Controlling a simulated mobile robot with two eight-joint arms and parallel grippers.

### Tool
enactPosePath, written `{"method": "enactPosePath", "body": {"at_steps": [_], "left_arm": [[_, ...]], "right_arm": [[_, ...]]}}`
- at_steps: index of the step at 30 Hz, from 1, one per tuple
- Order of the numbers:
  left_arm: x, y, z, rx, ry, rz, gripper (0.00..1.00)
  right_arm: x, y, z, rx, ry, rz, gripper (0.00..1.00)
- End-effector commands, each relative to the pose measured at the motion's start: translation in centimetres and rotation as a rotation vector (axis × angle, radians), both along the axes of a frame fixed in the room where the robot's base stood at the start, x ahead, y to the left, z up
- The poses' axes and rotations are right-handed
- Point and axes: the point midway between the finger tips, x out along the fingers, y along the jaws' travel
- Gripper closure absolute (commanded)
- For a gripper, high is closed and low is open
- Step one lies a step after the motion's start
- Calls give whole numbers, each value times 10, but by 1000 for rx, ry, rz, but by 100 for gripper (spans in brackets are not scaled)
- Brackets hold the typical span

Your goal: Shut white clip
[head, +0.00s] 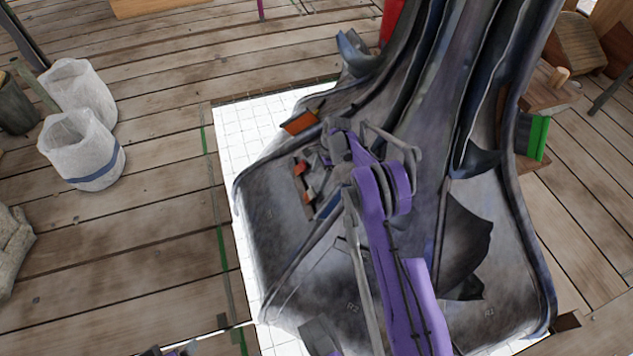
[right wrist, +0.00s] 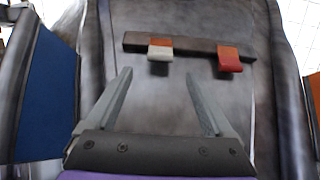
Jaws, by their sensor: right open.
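The white clip (right wrist: 160,51) sits on a dark brown bar (right wrist: 190,47) in the right wrist view, with an orange part above its white tab. A red clip (right wrist: 230,61) sits on the same bar to its right. My right gripper (right wrist: 157,80) is open and empty. Its two grey fingers point towards the bar and stop short of it, apart from both clips. In the head view my right gripper (head: 328,155) is beside the small bar (head: 302,188) on the grey spire piece (head: 490,250). Which clip is which there is hard to tell.
Raised folds of the spire piece stand close around my right arm. A blue panel (right wrist: 45,95) is at the left in the right wrist view. White buckets (head: 80,148) stand on the wooden floor (head: 130,235) at the left. A green block (head: 538,138) is at the right.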

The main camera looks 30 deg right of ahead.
Motion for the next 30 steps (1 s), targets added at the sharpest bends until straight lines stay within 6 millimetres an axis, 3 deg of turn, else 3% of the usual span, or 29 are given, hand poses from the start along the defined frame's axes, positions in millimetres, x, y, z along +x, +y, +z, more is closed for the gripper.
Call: {"method": "enactPosePath", "body": {"at_steps": [12, 16, 20, 30], "left_arm": [[0, 0, 1, 0, 0, 0, 14], [0, 0, 3, 0, -1, 0, 14], [-1, 0, 7, 0, -2, 0, 14], [-3, 0, 20, 0, -6, 0, 14]], "right_arm": [[0, -1, 6, 0, -1, 3, 14], [0, 0, 6, -10, -18, 83, 14], [0, 3, 7, -41, -63, 312, 14], [2, 13, 8, -128, -204, 1161, 14]]}}
